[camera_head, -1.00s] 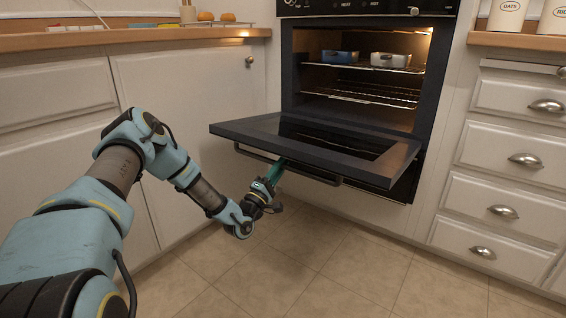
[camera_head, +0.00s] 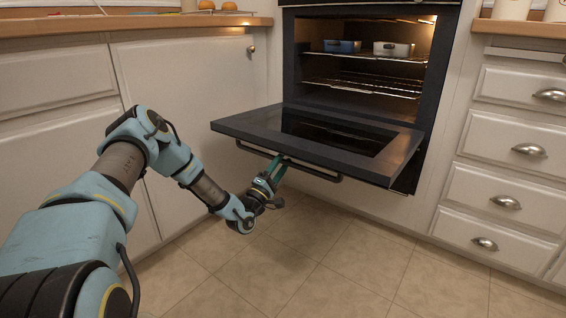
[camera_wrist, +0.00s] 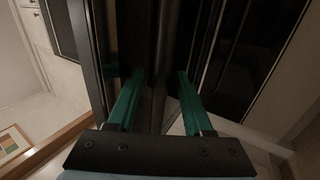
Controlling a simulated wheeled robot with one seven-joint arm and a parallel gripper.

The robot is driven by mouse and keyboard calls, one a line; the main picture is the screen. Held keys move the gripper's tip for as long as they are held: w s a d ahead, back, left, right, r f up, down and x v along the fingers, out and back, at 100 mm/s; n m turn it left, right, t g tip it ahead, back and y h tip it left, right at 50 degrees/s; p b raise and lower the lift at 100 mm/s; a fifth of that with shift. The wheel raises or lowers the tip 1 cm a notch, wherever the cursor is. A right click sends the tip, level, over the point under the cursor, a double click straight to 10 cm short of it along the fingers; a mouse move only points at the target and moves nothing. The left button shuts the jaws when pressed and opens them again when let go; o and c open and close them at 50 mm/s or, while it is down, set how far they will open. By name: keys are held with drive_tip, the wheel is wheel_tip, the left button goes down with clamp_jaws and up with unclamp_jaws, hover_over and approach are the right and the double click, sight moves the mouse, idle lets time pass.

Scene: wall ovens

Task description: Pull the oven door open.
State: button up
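The oven door (camera_head: 240,124) hangs from its lower edge and is folded well down, close to level, with the oven interior showing behind it. Its dark bar handle (camera_head: 325,177) runs along the front edge, facing the floor side. My gripper (camera_head: 281,160) is under the door at the left part of this handle. Its two green fingers stand apart. In the wrist view, my gripper (camera_wrist: 160,72) has a finger on each side of the dark handle bar (camera_wrist: 162,45), with what looks like gaps beside it. Whether a finger touches the bar is hard to tell.
Inside the lit oven are wire racks (camera_head: 370,88), a blue dish (camera_head: 342,46) and a white dish (camera_head: 393,49). White cabinets (camera_head: 190,120) stand left and drawers (camera_head: 515,150) right. The tiled floor (camera_head: 310,255) below the door is clear.

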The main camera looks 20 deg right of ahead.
drive_tip(key=shift+a, duration=0.1)
drive_tip(key=p+v, duration=0.1)
drive_tip(key=v, duration=0.9)
drive_tip(key=shift+s+a+f+p, duration=0.15)
drive_tip(key=shift+a+f+p, duration=0.1)
drive_tip(key=shift+p, duration=0.15)
